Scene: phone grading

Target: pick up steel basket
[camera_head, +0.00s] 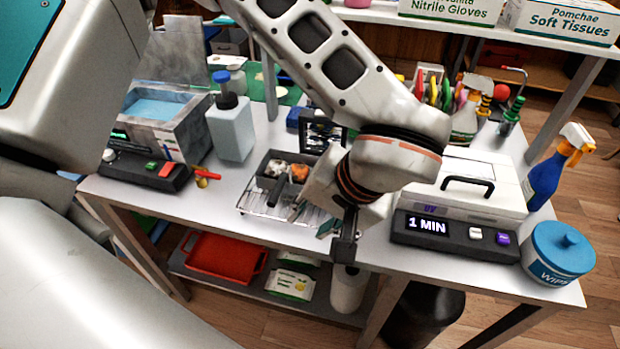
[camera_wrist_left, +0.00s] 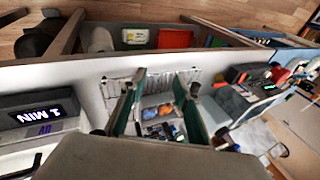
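The steel basket (camera_head: 262,212) is a shallow wire basket on the white table, in the middle of the head view. A dark tray with orange and pale items sits at it, and my arm hides its right part. In the left wrist view the basket's wires (camera_wrist_left: 118,88) show on both sides of the fingers. My left gripper (camera_head: 322,230) is over the basket's right front part. Its two green-lined fingers (camera_wrist_left: 160,84) are apart, with nothing clearly held between them. Whether they touch the wires I cannot tell. My right gripper is not in view.
A pump bottle (camera_head: 231,128) and a black control box (camera_head: 147,170) stand left of the basket. Right are a white machine reading "1 MIN" (camera_head: 455,232), a wipes tub (camera_head: 558,254) and a blue spray bottle (camera_head: 552,172). The table's front edge is close.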

